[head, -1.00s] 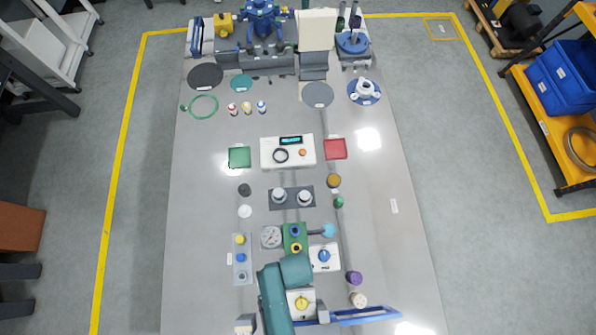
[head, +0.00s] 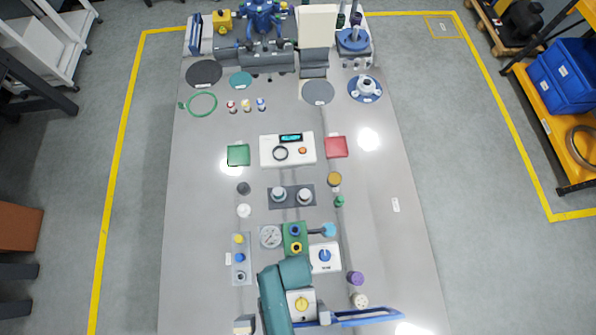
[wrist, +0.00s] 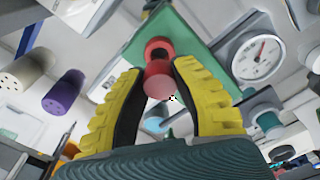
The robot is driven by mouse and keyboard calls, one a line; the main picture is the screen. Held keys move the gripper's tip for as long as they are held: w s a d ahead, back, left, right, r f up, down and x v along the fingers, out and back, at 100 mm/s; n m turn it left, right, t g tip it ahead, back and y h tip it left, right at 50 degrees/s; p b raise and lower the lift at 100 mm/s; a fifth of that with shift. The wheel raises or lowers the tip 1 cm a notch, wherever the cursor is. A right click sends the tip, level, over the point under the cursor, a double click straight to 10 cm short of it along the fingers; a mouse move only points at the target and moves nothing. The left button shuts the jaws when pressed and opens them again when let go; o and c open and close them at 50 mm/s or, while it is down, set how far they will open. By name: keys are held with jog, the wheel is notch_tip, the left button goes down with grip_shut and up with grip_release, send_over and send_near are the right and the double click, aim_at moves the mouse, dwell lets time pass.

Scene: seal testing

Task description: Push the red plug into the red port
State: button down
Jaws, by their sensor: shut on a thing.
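In the wrist view my gripper (wrist: 157,70) has its yellow and black fingers shut on the red plug (wrist: 157,82). The plug sits between the fingertips. The red port (wrist: 159,46) is a red ring on the green block (wrist: 193,38), just beyond the plug and in line with it. I cannot tell whether plug and port touch or how deep the plug sits. In the head view the green block (head: 304,238) shows a blue and a yellow ring; my teal arm hides the red port, the plug and my fingers.
A dial gauge (head: 270,236) stands left of the block, and a white box with a blue knob (head: 325,256) stands right of it. A purple cylinder (head: 355,278) and a cream cylinder (head: 360,300) stand further right. The table's right side is mostly clear.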

jog(key=shift+f+b, duration=1.2)
jog(key=shift+f, duration=0.7)
jog(key=c, duration=0.9)
grip_release()
jog(key=shift+o, duration=0.2)
jog(key=shift+r, duration=0.1)
notch_tip(320, 180, up, 7)
jog(key=p, duration=0.8)
jog(key=shift+r, duration=0.1)
